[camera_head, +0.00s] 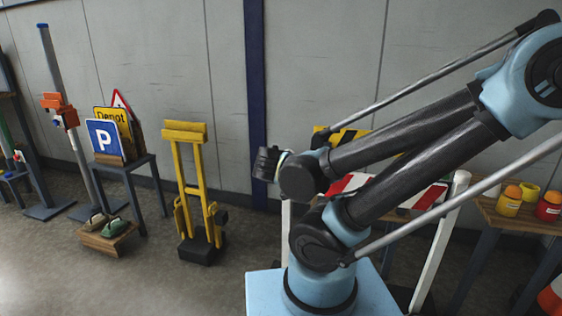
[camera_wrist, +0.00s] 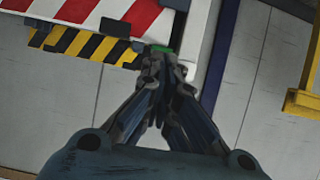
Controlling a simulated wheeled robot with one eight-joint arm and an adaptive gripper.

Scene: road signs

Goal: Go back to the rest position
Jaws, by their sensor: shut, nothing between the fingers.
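My gripper (camera_wrist: 160,58) shows in the wrist view with its fingers brought together and nothing between them. In the head view my arm is folded across the right half, and the gripper end (camera_head: 268,163) points left in front of the grey wall. A red-and-white striped board (camera_wrist: 120,14) and a yellow-and-black striped board (camera_wrist: 82,42) lie beyond the fingertips in the wrist view. A small green patch (camera_wrist: 161,49) shows right at the fingertips; I cannot tell what it belongs to. In the head view my arm partly hides both striped boards.
A yellow hand truck (camera_head: 187,185) stands left of my arm. Further left, a table (camera_head: 128,166) carries a blue P sign (camera_head: 104,139) and a yellow Depot sign (camera_head: 111,115). At right, a wooden-topped table (camera_head: 520,222) holds orange (camera_head: 508,204) and red (camera_head: 549,208) jars. Floor is clear at front left.

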